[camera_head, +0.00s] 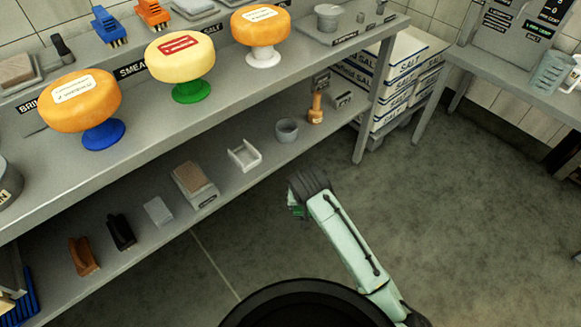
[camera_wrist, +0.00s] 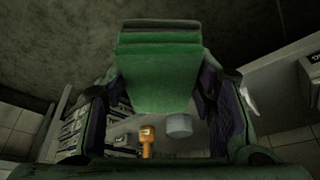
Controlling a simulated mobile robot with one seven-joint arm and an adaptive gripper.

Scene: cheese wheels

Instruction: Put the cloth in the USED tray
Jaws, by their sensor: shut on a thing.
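My gripper (camera_head: 303,190) hangs over open floor in front of the lower shelf. In the wrist view my gripper (camera_wrist: 160,98) is shut on a folded green cloth (camera_wrist: 158,72), which sits between the two dark fingers. Only a small green edge of the cloth (camera_head: 297,212) shows in the head view. I cannot read the word USED on any tray. A flat tray (camera_head: 207,197) with a brown block-like thing stands on the lower shelf, its label too small to read. Another tray (camera_head: 34,81) with a brown thing stands at the upper shelf's left.
The upper shelf (camera_head: 225,75) carries orange and yellow cheese wheels on coloured stands, and brushes. The lower shelf (camera_head: 225,178) holds a white holder (camera_head: 244,156), a grey pot (camera_head: 287,130) and an orange-handled tool (camera_head: 316,108). Salt boxes (camera_head: 385,80) stand behind. The floor at right is clear.

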